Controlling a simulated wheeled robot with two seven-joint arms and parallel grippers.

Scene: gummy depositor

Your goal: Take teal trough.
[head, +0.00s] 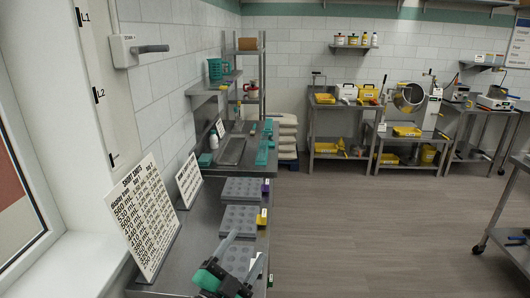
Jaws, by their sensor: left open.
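A long teal trough (263,152) lies on the steel bench along the left wall, near its right edge and beyond the grey mould trays. My left gripper (240,262) is at the bottom of the head view, over the nearest mould tray. It is open, with nothing seen between its fingers, and is well short of the trough. My right gripper is not in view.
Several grey mould trays (240,218) with coloured tags line the near bench. A grey tray (231,151) lies left of the trough. Two sign boards (146,215) stand along the wall. Open floor (370,225) lies right of the bench.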

